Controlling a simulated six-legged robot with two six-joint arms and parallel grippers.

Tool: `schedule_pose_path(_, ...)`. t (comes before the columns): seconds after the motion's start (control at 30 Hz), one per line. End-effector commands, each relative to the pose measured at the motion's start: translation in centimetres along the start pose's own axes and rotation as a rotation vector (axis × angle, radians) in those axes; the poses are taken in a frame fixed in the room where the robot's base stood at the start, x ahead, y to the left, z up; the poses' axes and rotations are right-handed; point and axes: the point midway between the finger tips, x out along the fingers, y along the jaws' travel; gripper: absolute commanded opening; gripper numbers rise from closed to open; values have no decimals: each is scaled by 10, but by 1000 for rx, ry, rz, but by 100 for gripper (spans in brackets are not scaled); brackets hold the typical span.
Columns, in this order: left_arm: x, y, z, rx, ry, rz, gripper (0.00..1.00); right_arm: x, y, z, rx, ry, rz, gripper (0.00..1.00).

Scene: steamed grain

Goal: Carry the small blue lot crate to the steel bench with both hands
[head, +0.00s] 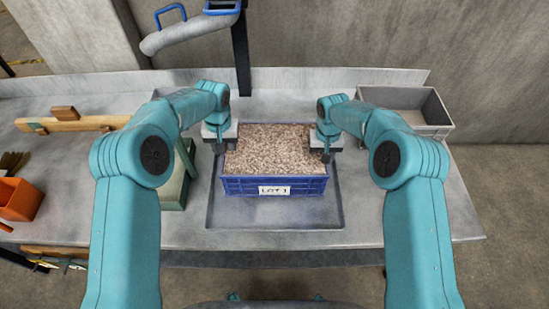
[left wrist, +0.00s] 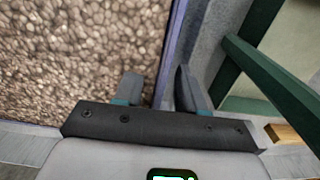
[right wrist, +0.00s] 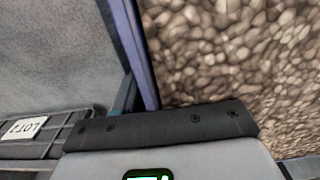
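The small blue lot crate (head: 232,187), labelled LOT 1 and full of brown grain (head: 272,150), sits upright in a shallow grey tray (head: 280,219) on the steel bench (head: 370,222). My left gripper (head: 219,147) is at the crate's left wall. In the left wrist view, its open fingers (left wrist: 158,90) are on either side of that wall (left wrist: 172,50), one over the grain, with gaps visible. My right gripper (head: 326,151) is at the right wall. In the right wrist view, one finger shows just outside that wall (right wrist: 138,50); the other is hidden.
A grey metal bin (head: 436,110) stands at the back right. A green box (head: 174,190) stands close left of the tray. A wooden piece (head: 75,124) and an orange container (head: 18,199) lie farther left.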

Motion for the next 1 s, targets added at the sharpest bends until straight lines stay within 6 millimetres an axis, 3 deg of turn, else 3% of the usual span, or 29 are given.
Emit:
schedule_pose_path(0.2,0,0,0,0,0,0,39,0,0,0,0,0,0,39)
schedule_pose_path(0.3,0,0,0,0,0,0,7,0,0,0,0,0,0,7)
schedule_pose_path(0.33,0,0,0,0,0,0,0,0,0,0,0,0,0,0)
schedule_pose_path(1.0,0,0,0,0,0,0,0,0,0,0,-1,1,0,0)
